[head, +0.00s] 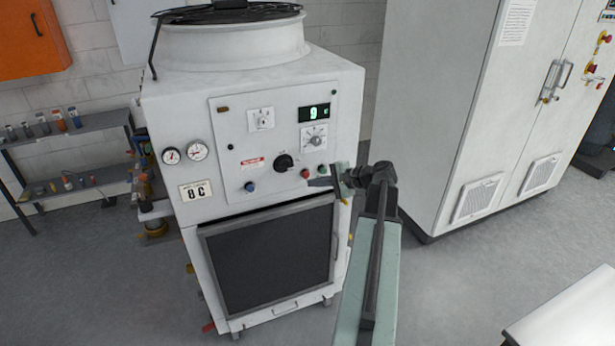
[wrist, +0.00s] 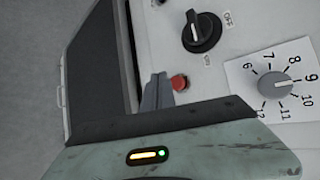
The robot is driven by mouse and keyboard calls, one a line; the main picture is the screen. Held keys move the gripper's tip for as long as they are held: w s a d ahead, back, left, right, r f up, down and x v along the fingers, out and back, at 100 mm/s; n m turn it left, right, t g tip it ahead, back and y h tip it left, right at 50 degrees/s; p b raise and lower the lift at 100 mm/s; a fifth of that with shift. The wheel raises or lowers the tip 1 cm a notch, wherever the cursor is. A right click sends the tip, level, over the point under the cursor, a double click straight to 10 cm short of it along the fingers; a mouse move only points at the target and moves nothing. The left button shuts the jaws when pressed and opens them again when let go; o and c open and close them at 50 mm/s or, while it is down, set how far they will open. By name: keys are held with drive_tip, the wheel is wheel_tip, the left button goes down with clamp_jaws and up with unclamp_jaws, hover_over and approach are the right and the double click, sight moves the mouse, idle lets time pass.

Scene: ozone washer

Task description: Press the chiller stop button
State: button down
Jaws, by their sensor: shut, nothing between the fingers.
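The chiller (head: 255,100) is a white cabinet with a control panel on its upper front. A red button (head: 305,173), which I take to be the stop button, sits low on the panel next to a green button (head: 322,169). The red button also shows in the wrist view (wrist: 180,83). My gripper (head: 312,182) is shut and empty, at the panel's lower right. In the wrist view its closed fingers (wrist: 160,80) are just left of the red button. I cannot tell whether they touch the panel.
A black rotary knob (head: 284,162) and a numbered dial (head: 314,138) are near the red button. A blue button (head: 250,187) is further left. A tall white cabinet (head: 450,110) stands to the right. The floor (head: 450,290) in front is clear.

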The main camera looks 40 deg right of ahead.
drive_tip(key=shift+s+a, duration=0.25)
drive_tip(key=shift+s, duration=0.4)
drive_tip(key=shift+s+a, duration=0.3)
drive_tip(key=shift+s, duration=0.3)
drive_tip(key=shift+s+a, duration=0.25)
drive_tip(key=shift+s, duration=0.4)
